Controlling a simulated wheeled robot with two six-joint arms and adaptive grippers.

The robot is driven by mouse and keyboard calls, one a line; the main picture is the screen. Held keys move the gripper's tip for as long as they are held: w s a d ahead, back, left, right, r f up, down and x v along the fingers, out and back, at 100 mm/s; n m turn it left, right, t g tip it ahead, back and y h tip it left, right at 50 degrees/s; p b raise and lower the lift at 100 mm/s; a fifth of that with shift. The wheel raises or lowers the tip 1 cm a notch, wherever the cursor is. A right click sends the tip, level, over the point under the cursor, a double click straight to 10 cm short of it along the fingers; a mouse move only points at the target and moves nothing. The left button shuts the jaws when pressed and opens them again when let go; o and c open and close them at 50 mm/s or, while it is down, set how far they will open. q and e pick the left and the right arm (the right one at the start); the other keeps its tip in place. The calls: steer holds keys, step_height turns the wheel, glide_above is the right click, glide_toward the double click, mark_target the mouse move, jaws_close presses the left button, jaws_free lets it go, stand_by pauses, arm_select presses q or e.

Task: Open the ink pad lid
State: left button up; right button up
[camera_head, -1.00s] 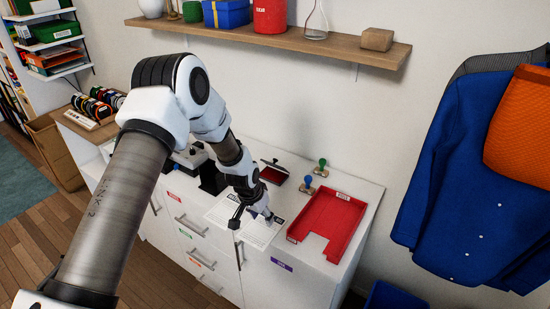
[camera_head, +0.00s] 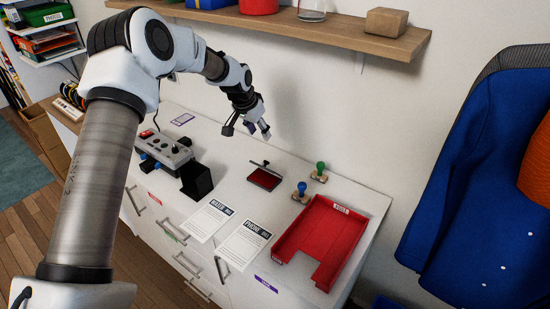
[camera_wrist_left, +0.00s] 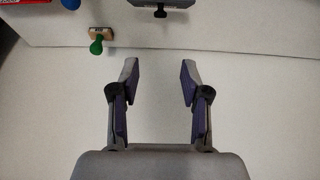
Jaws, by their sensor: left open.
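The ink pad (camera_head: 263,180) lies on the white cabinet top, left of the stamps in the head view. Its red pad surface is exposed. Its lid, with a dark knob, seems raised at the back edge. In the left wrist view a grey panel with a black knob (camera_wrist_left: 160,10), apparently the lid, is cut off at the top edge. My left gripper (camera_head: 247,128) is open and empty, above and left of the ink pad in the head view, apart from it. Its spread fingers (camera_wrist_left: 159,82) also show in the wrist view. My right gripper is out of view.
A green stamp (camera_head: 320,170) and a blue stamp (camera_head: 301,190) stand beside the red tray (camera_head: 335,215). Two printed sheets (camera_head: 243,246) lie in front. A grey control box (camera_head: 165,153) and a black block (camera_head: 196,182) are left. A wooden shelf (camera_head: 340,38) hangs above.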

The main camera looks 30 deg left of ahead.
arm_select(q)
steer(key=b+x, duration=0.1)
steer(key=x, duration=0.3)
steer(key=s+b+x, duration=0.1)
steer(key=b+x, duration=0.1)
steer(key=x, duration=0.2)
steer(key=s+b+x, duration=0.1)
steer(key=x, duration=0.4)
steer(key=shift+a+f, duration=0.1)
steer(key=shift+f, duration=0.35)
steer(key=shift+s+r, duration=0.1)
steer(key=shift+s, duration=0.1)
jaws_close()
